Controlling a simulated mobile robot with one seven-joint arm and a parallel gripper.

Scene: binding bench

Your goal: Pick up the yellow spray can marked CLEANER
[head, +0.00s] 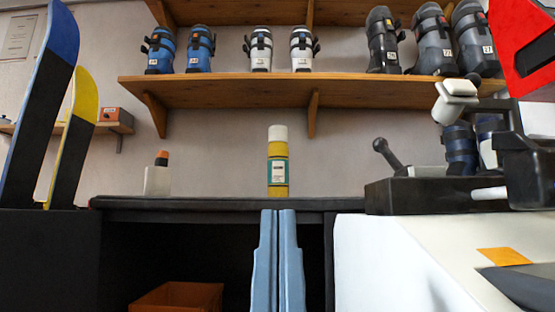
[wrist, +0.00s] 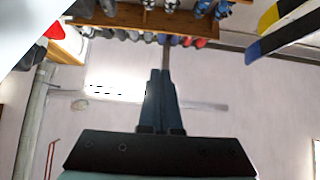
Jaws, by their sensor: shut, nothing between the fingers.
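A yellow spray can (head: 278,174) with a white cap and a pale label stands upright on the dark bench top (head: 220,203), near the middle of the head view. The lettering on its label is too small to read. My gripper (head: 278,213) is shut and empty. In the head view its two blue-grey fingers point up, with their tips low in front of the bench edge, under the can in the picture. The wrist view shows the fingers (wrist: 161,75) together against the wall and shelves. The can is not visible in the wrist view.
A white bottle with an orange cap (head: 158,175) stands left of the can. A black clamp device (head: 440,192) sits to the right. A shelf of ski boots (head: 300,90) hangs above. Skis (head: 40,110) stand at left. An orange bin (head: 178,297) is below the bench top.

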